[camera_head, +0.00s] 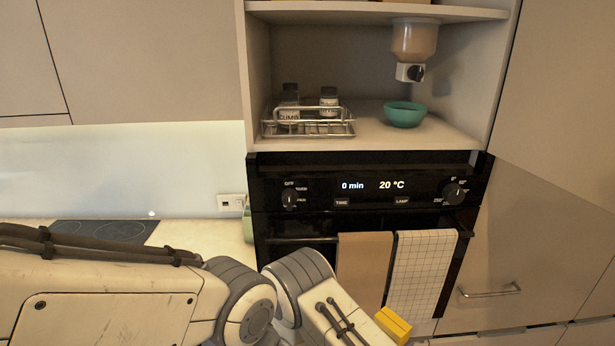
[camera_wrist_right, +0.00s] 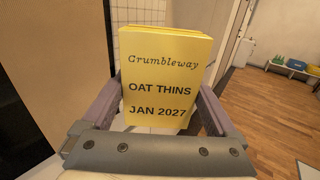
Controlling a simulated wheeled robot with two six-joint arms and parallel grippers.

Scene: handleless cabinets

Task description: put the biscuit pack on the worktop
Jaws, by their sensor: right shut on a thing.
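The biscuit pack (camera_wrist_right: 166,72) is yellow and reads "Crumbleway OAT THINS JAN 2027" in the right wrist view. My right gripper (camera_wrist_right: 158,98) is shut on it, with a finger along each side. The same yellow pack (camera_head: 393,325) shows small at the bottom of the head view, below the hanging towels and in front of the cabinet. The pale worktop (camera_head: 205,238) is at the left of the head view, left of the oven, partly hidden behind an arm of mine. My left gripper is not in view.
A black oven (camera_head: 365,172) carries a brown towel (camera_head: 363,270) and a checked towel (camera_head: 420,268). A dark hob (camera_head: 105,232) is set in the worktop, and a green item (camera_head: 248,225) stands beside the oven. The shelf above holds a wire rack (camera_head: 305,128) and teal bowl (camera_head: 405,114).

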